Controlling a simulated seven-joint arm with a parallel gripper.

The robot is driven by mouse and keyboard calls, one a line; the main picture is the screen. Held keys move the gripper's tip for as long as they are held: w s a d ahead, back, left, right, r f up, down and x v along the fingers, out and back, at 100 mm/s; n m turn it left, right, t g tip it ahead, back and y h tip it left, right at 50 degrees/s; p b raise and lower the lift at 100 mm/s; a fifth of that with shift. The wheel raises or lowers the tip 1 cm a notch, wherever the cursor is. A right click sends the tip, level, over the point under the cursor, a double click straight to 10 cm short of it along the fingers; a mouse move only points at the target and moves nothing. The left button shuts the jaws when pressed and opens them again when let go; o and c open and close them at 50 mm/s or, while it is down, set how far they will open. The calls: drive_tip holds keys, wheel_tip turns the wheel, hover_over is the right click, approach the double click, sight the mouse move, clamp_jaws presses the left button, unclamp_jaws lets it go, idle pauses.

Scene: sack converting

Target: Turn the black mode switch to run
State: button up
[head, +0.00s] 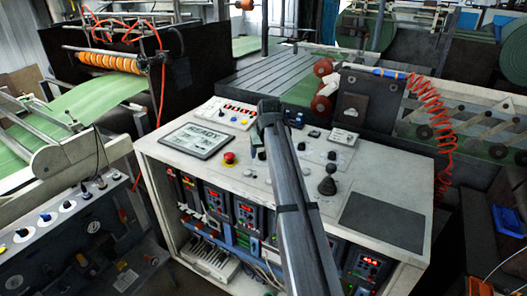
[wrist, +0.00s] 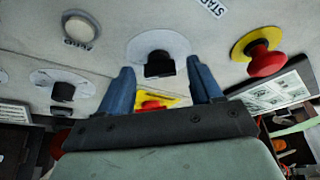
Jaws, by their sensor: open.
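In the wrist view, a black switch knob (wrist: 158,64) stands on a round pale plate on the panel. The two blue fingers of my gripper (wrist: 160,66) are open and lie on either side of this knob in the picture; I cannot tell whether they touch it. A second black switch (wrist: 63,91) on a similar plate is to the left. No mode label is readable, so I cannot tell for certain which is the mode switch. In the head view my gripper (head: 258,140) is over the middle of the white console top (head: 270,185), and my arm hides part of it.
A red emergency stop (wrist: 267,62) on a yellow ring is close to the right finger. A grey push button (wrist: 80,27) is at upper left. In the head view, a screen reading READY (head: 198,140) is left of my gripper and a black joystick (head: 327,184) is to the right.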

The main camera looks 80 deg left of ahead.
drive_tip(key=v, duration=1.4)
drive_tip(key=shift+f, duration=0.1)
